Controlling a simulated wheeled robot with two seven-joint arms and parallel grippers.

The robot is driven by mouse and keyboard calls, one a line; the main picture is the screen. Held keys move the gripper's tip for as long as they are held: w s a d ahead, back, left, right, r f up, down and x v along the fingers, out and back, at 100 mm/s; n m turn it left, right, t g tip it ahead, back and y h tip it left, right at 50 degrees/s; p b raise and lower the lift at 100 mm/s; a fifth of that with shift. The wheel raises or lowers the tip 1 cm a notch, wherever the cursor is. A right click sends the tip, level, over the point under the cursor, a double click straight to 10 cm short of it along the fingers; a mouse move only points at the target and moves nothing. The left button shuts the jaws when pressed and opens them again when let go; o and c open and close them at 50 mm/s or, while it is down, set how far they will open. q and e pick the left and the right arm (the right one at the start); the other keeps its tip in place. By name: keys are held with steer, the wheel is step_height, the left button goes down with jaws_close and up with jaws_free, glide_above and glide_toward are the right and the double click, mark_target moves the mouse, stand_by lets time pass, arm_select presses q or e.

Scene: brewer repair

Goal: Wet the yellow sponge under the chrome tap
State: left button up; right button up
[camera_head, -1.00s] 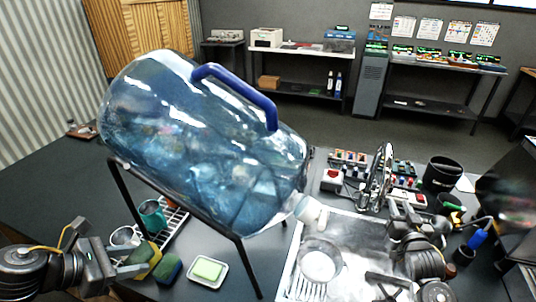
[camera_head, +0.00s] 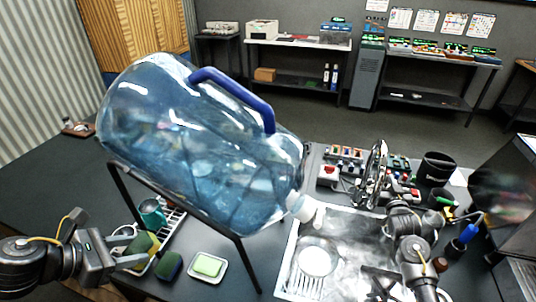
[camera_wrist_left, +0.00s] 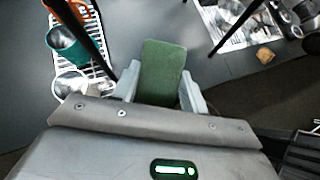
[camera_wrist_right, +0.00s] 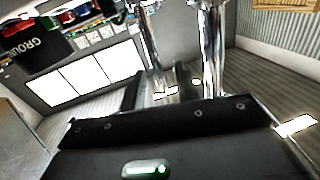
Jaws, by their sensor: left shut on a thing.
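My left gripper (camera_head: 138,261) is shut on the yellow sponge (camera_head: 148,243), above the rack at the table's left. In the left wrist view the sponge's green face (camera_wrist_left: 161,72) shows between the fingers (camera_wrist_left: 160,95). The chrome tap (camera_head: 377,172) stands behind the sink (camera_head: 287,262), far to the right of the sponge. In the right wrist view chrome pipes (camera_wrist_right: 213,50) rise just beyond my right gripper (camera_wrist_right: 160,85). Its dark fingers stand apart, and I see no sponge between them. In the head view that gripper's fingertips are hard to make out near the tap.
A large blue water bottle (camera_head: 200,140) lies tilted on a black stand (camera_head: 205,224) between sponge and sink. A teal cup (camera_head: 152,213) stands on the rack. A round plate (camera_head: 316,262) is in the sink.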

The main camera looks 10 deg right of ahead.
steer(key=x, duration=0.2)
steer(key=shift+w+d+f, duration=0.1)
steer(key=shift+w, duration=0.3)
steer(key=shift+s, duration=0.1)
jaws_close()
